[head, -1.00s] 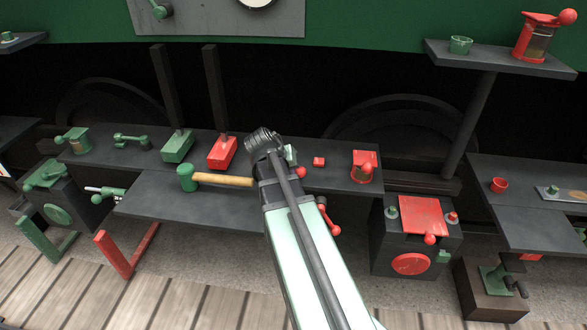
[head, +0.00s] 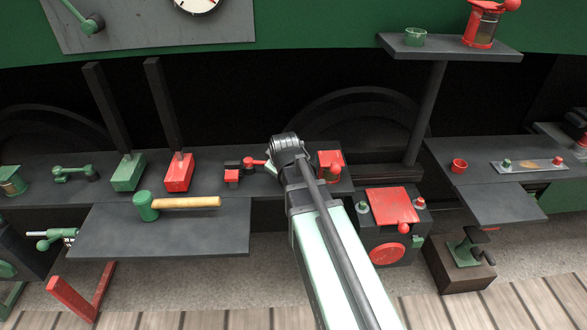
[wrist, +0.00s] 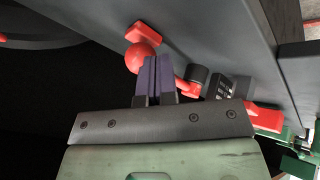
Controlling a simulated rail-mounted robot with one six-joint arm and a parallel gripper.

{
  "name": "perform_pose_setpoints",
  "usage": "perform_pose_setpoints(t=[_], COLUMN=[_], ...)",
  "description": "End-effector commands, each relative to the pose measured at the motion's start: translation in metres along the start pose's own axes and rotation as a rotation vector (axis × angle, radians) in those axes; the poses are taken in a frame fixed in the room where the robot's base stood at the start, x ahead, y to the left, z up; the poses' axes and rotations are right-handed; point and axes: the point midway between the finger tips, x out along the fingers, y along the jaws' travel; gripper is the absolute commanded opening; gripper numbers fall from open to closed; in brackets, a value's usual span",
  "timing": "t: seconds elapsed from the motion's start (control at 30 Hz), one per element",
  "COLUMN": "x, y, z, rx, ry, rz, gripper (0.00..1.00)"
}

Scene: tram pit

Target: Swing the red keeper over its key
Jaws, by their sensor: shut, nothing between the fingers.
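The red keeper (head: 256,162) shows in the head view as a red arm on the back bench, just left of my arm. In the wrist view the keeper (wrist: 186,87) runs from a dark round pivot, with a red ball (wrist: 140,59) beside my fingers. My gripper (wrist: 154,64) is shut and empty, its fingertips close to the ball; I cannot tell whether they touch. In the head view my arm hides the fingertips. A red block (head: 232,176) sits by a dark piece at the keeper's left. I cannot tell which part is the key.
Red (head: 179,172) and green (head: 128,172) lever bases with tall dark bars stand left. A hammer (head: 185,203) lies on the front shelf (head: 160,238). A red-topped canister (head: 330,163) stands right of my arm. A box with a red lid (head: 390,203) is below it.

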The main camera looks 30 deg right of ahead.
Motion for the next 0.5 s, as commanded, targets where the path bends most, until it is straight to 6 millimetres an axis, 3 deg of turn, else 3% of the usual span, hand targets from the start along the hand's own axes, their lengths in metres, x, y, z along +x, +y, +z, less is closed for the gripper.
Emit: perform_pose_setpoints(t=[0.5], x=[0.0090], y=[0.0115], z=[-0.0072], rx=[-0.008], ry=[0.002], rz=[-0.003], gripper=[0.00])
